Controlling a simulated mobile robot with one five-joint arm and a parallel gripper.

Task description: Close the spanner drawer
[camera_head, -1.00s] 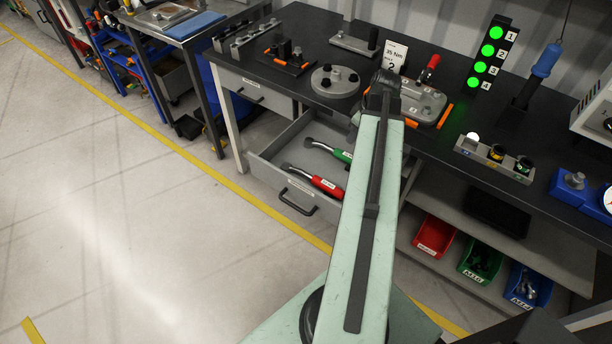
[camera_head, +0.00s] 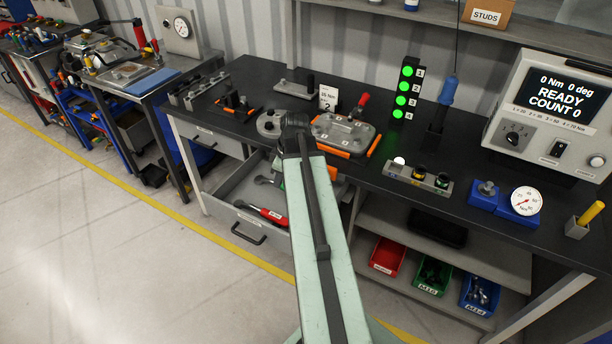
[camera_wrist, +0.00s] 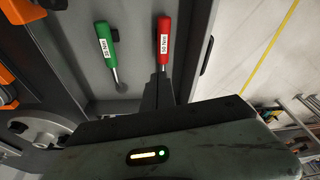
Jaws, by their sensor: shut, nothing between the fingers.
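The spanner drawer (camera_head: 222,211) stands pulled out under the left part of the bench, with a black handle (camera_head: 248,234) on its grey front. A red-handled spanner (camera_head: 262,214) lies inside; a green-handled one is mostly hidden behind my arm. In the wrist view the drawer's grey floor (camera_wrist: 135,82) shows the green handle (camera_wrist: 106,42) and the red handle (camera_wrist: 164,40), labelled 50 Nm. My gripper (camera_wrist: 157,82) is shut and empty, and appears over the drawer near the red spanner's end. Contact cannot be told. In the head view my arm hides the gripper.
A closed drawer (camera_head: 212,138) sits above the open one. The bench top (camera_head: 395,168) carries fixtures, a green light stack (camera_head: 405,88) and a READY display (camera_head: 555,105). Red, green and blue bins (camera_head: 432,276) stand on the lower shelf. Open floor (camera_head: 90,240) lies left.

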